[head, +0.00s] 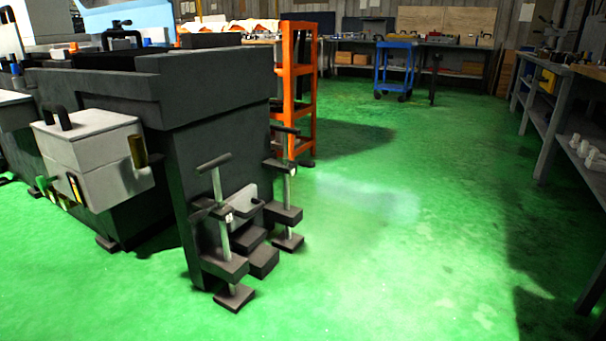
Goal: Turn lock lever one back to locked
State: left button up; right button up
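The dark grey grinder (200,90) stands on the left. At its near end are two upright clamp-like fittings with T-handles: a front one (218,185) and a rear one (286,190). Each has a light metal post and dark blocks. A light plate with a small dark handle (253,206) sits between them. I cannot tell which part is lock lever one or whether any lever is locked. Neither of my grippers is in view.
A light grey box (95,150) juts from the grinder's side. An orange rack (300,85) stands behind the grinder. A blue cart (395,65) is near the back benches. A long workbench (540,115) lines the right. The green floor (400,240) between is clear.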

aim_at(304, 163)
jog(key=i+l, duration=0.3)
jog(key=i, duration=0.3)
jog(key=i+l+u, duration=0.15)
jog(key=i+l, duration=0.2)
jog(key=i, duration=0.25)
jog(key=i+l, duration=0.4)
jog(key=i, duration=0.2)
jog(key=i+l+u, duration=0.1)
jog(key=i+l, duration=0.25)
jog(key=i, duration=0.25)
